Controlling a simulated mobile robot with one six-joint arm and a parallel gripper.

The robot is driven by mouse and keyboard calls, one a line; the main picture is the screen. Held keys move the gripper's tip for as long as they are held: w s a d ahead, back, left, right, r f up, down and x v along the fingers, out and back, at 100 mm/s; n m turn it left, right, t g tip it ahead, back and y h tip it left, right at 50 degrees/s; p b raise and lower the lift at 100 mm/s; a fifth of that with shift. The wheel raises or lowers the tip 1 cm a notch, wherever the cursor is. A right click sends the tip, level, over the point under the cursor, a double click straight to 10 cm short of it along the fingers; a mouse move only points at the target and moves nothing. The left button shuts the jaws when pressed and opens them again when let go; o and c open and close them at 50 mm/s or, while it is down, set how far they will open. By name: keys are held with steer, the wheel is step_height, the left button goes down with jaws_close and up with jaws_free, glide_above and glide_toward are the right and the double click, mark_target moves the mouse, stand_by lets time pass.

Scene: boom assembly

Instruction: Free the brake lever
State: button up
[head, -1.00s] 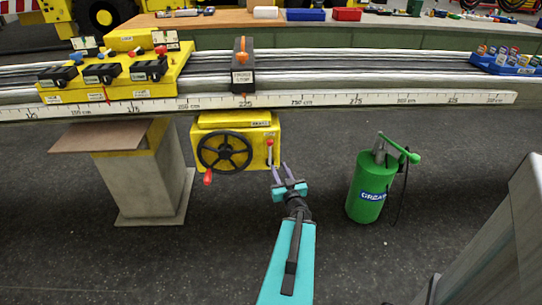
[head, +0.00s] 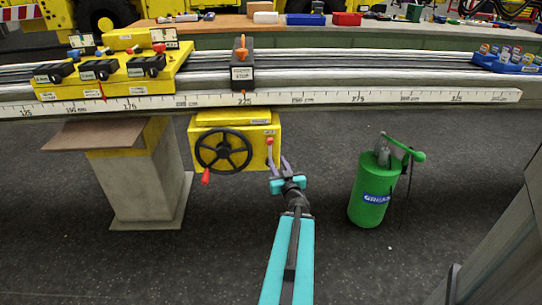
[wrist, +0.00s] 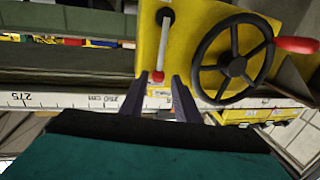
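The brake lever (head: 270,153) is a pale lever with a red knob on the right side of the yellow winch box (head: 240,166). In the head view it stands upright with the knob at the top. In the wrist view, which is upside down, the lever (wrist: 164,45) hangs from a dark pivot with its knob low. My gripper (head: 279,160) is open and empty, just in front of the lever. In the wrist view the knob appears between the fingertips of my gripper (wrist: 160,78); I cannot tell whether they touch it.
A black handwheel (head: 223,151) with a red handle is left of the lever. A ruler-marked boom (head: 330,97) runs above. A green grease pump (head: 370,195) stands on the floor at right, a concrete pedestal (head: 140,185) at left. Floor between is clear.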

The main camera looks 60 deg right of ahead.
mark_target(270, 148)
steer(key=shift+w+d+f+b, duration=0.1)
steer(key=shift+w+d+b, duration=0.15)
steer(key=shift+b, duration=0.85)
steer(key=b+x, duration=0.1)
steer(key=x, duration=0.7)
steer(key=shift+d, duration=0.2)
steer(key=shift+w, duration=0.1)
steer(key=shift+c, duration=0.2)
jaws_close()
steer(key=shift+a, duration=0.2)
steer(key=shift+d+r, duration=0.15)
steer(key=shift+r, duration=0.05)
